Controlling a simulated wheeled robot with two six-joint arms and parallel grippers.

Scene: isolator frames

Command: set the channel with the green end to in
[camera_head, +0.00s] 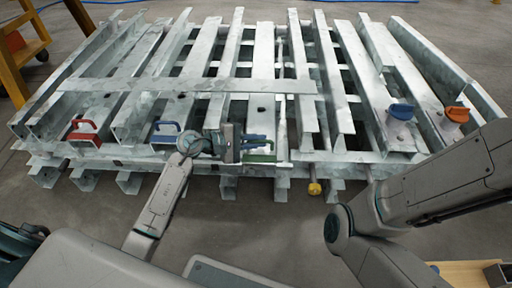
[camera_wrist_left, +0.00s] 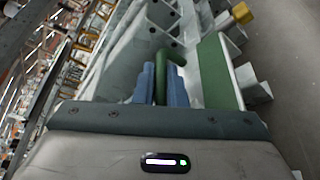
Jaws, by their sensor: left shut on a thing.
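The channel with the green end (camera_head: 262,158) lies near the middle of the front row of grey metal channels. Its green end plate faces me and also shows in the left wrist view (camera_wrist_left: 214,72). A green handle (camera_wrist_left: 161,60) stands on that end. My left gripper (camera_head: 262,142) has its blue fingers closed on either side of this handle. The fingers hide part of the handle. How far the channel sits in or out against its neighbours is hard to tell. My right arm comes in from the right, but its gripper is outside the view.
A red handle (camera_head: 84,130) and a blue handle (camera_head: 165,130) sit on channel ends to the left. A blue knob (camera_head: 402,111) and an orange knob (camera_head: 457,114) stand at the right. A yellow knob (camera_head: 315,187) sticks out low at the front. Bare floor lies before the stack.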

